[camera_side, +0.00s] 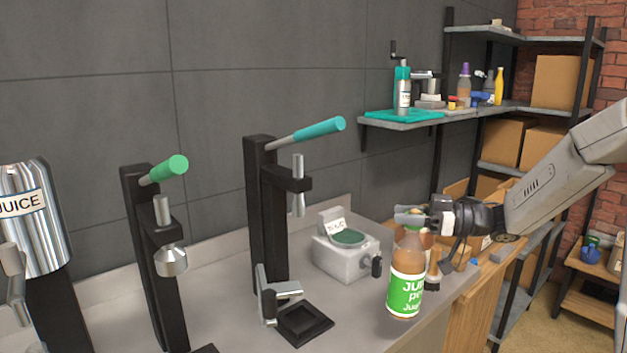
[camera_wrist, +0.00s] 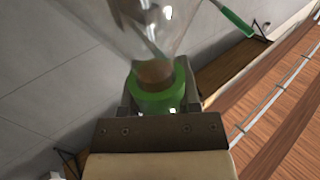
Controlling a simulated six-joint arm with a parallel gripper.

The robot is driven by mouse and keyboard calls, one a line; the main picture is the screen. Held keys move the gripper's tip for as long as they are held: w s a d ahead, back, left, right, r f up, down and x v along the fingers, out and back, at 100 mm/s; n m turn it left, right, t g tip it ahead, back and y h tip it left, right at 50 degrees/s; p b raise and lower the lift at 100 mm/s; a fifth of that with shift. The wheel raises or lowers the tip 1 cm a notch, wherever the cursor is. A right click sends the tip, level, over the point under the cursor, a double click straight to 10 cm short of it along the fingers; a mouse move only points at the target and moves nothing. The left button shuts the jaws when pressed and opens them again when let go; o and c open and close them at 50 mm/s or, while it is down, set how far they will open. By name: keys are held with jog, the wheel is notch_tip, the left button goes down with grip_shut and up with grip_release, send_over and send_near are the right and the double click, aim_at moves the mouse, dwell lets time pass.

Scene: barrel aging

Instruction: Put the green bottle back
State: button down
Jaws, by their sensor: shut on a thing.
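The green bottle (camera_side: 405,288) has a green label with white lettering and brownish contents. It is upright at the right end of the grey counter. I cannot tell whether its base touches the counter. My gripper (camera_side: 411,216) comes in from the right and is shut on the bottle's neck. In the wrist view, my gripper (camera_wrist: 157,98) closes around a green ring (camera_wrist: 158,99) at the neck, and the clear bottle body (camera_wrist: 130,28) extends up out of the picture.
Two black lever presses (camera_side: 265,215) (camera_side: 150,240) and a metal juice dispenser (camera_side: 35,220) stand further left. A wall shelf (camera_side: 400,122) holds several bottles and tools.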

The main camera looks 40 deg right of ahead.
jog(key=shift+s+a+r, duration=0.1)
jog(key=shift+s+r, duration=0.35)
jog(key=shift+s, duration=0.25)
jog(key=shift+s+a+r, duration=0.1)
jog(key=shift+s+r, duration=0.35)
jog(key=shift+s, duration=0.3)
jog(key=shift+s+a+r, duration=0.1)
jog(key=shift+s+r, duration=0.35)
jog(key=shift+s, duration=0.25)
jog(key=shift+w, duration=0.15)
jog(key=w+d+f, duration=0.2)
jog(key=w+f, duration=0.7)
jog(key=w, duration=0.4)
jog(key=shift+f, duration=0.15)
jog(key=shift+d, duration=0.1)
jog(key=shift+w+f, duration=0.15)
jog(key=shift+f, duration=0.8)
jog(key=shift+w+f, duration=0.15)
jog(key=shift+f, duration=0.9)
